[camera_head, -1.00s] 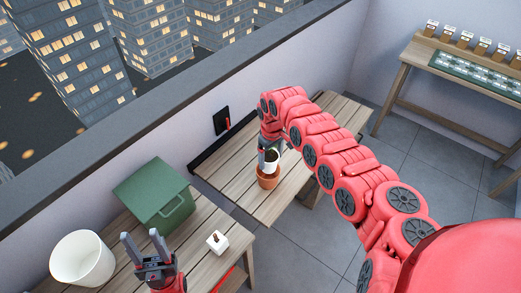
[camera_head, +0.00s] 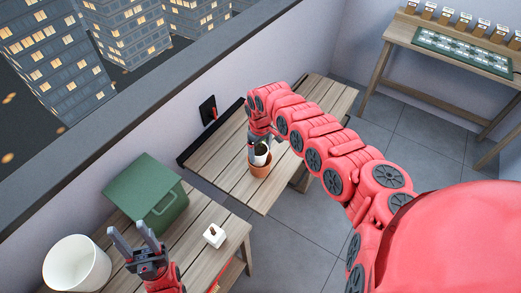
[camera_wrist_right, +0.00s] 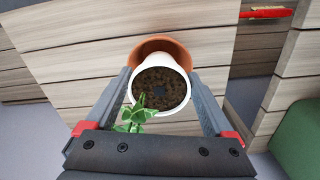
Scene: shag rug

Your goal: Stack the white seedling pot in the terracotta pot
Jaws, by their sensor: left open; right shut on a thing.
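The white seedling pot (camera_head: 263,157), with dark soil and a green seedling, is held by my right gripper (camera_head: 261,139). In the right wrist view the fingers of that gripper (camera_wrist_right: 165,92) press both sides of the white pot (camera_wrist_right: 160,112). The terracotta pot (camera_head: 260,172) stands on the far slatted table, just under the white pot. In the wrist view the terracotta pot (camera_wrist_right: 152,45) shows behind the white rim, mostly covered. I cannot tell how deep the white pot sits in it. My left gripper (camera_head: 131,234) is open and empty above the near table.
The near table (camera_head: 212,268) holds a green lidded box (camera_head: 146,190), a white bucket (camera_head: 76,264) and a small white block-like item (camera_head: 214,235). A black wall holder (camera_head: 208,110) hangs behind the far table (camera_head: 215,160). A shelf table (camera_head: 405,30) stands at the back right.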

